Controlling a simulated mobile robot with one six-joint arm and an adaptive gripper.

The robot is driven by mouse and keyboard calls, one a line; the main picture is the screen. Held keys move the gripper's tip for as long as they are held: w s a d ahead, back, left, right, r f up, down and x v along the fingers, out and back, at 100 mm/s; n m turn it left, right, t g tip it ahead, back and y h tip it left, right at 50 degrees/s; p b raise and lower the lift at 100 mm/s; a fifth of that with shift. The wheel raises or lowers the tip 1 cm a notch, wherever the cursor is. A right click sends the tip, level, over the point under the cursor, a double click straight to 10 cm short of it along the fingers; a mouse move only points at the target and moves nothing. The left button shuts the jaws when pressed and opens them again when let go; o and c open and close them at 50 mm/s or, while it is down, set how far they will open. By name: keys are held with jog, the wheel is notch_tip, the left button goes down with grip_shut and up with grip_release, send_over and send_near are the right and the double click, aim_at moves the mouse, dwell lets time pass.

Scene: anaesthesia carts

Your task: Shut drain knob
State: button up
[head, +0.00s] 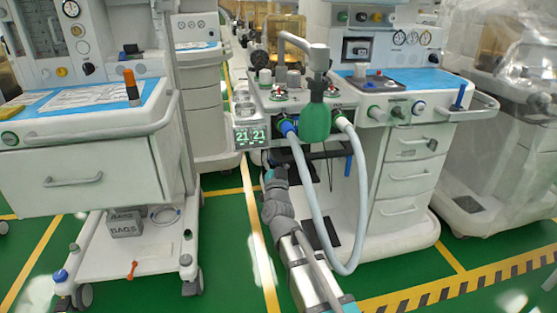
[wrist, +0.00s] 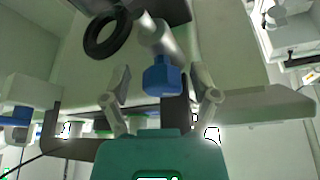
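A blue knob (wrist: 162,76) on a pale round stem shows in the middle of the wrist view; I take it to be the drain knob. My gripper (wrist: 160,80) is open, with one grey finger on each side of the knob. Gaps show between the fingers and the knob, so it does not look held. In the head view my arm reaches up beneath the cart's hose block, and its end (head: 268,174) is small there. I cannot make out the fingers or this knob in the head view.
A display reading 21 21 (head: 250,136) sits close above my gripper. A black ring (wrist: 107,35) lies near the knob.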

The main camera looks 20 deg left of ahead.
dwell(0.3)
jog(key=shift+s+f+n+g+y, duration=0.3)
jog(key=shift+f+n+g, duration=0.25)
jog(key=shift+f, duration=0.2)
jog(key=shift+d+f+g, duration=0.1)
jog(key=shift+d+g, duration=0.05)
jog(key=shift+g, duration=0.2)
jog(key=s+d+f+n+g+h+p, duration=0.15)
jog(key=d+f+g+p, duration=0.3)
jog(key=d, duration=0.65)
jog(key=d+f+n+g+h+p, duration=0.1)
jog(key=d+f+g+h+p, duration=0.35)
jog(key=d, duration=0.75)
jog(key=s+d+m+g+h+p, duration=0.1)
jog(key=s+d+g, duration=0.2)
jog(key=s+d, duration=0.2)
jog(key=s+d+f+m+g+h+p, duration=0.1)
jog(key=s+d+g, duration=0.2)
jog(key=d, duration=0.6)
jog(key=s+d+f+m+g+h+p, duration=0.1)
jog(key=s+d+g, duration=0.2)
jog(key=s+d, duration=0.4)
jog(key=shift+s+f+g, duration=0.15)
jog(key=shift+g, duration=0.25)
